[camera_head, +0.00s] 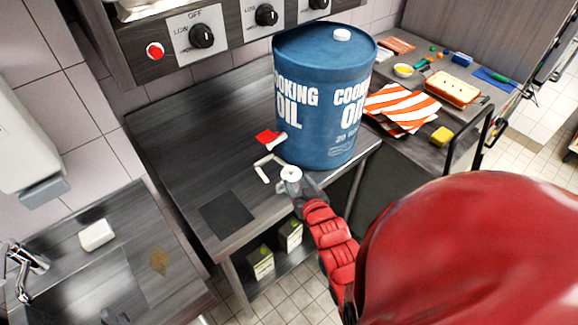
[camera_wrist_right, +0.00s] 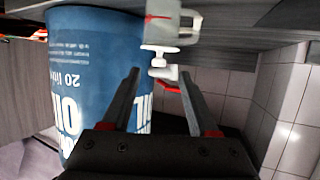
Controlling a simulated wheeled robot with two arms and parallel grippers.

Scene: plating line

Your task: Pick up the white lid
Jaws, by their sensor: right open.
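A small round white lid (camera_head: 341,34) sits on top of the blue cooking oil drum (camera_head: 318,110), near its far right rim. The drum stands upright on the dark counter. My right gripper (camera_head: 258,168) is low beside the drum's lower left side, well below and apart from the lid. In the right wrist view my right gripper (camera_wrist_right: 160,74) shows two dark, spread fingers with the drum (camera_wrist_right: 90,50) beside them. The lid does not show in that view. My left gripper is not in view.
A white and red fitting (camera_head: 272,138) is at the drum's lower left; a white fitting (camera_wrist_right: 162,65) shows before my fingers, near a pale cup-like thing (camera_wrist_right: 172,20). A dark mat (camera_head: 226,215) lies on the counter. A right-hand table holds striped cloths (camera_head: 400,105) and food.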

